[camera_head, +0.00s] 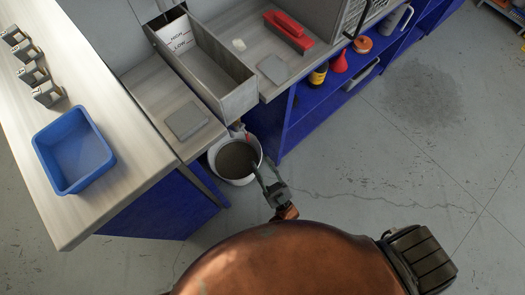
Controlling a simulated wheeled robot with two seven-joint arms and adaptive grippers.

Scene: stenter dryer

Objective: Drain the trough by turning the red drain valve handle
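The trough (239,104) is a long grey open box on the bench, with a white plate marked HIGH and LOW inside its far end. A small red handle (247,136) shows at the valve below the trough's near end, just above the bucket's rim. A white bucket (213,151) stands on the floor under it, with dark grey-brown contents. My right gripper (264,169) is at the bucket's right edge, a little below and right of the red handle and apart from it. Its two fingers are spread and nothing shows between them. My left gripper is not in view.
A blue tray (72,188) sits on the left bench. Blue shelving (300,115) with bottles stands right of the bucket.

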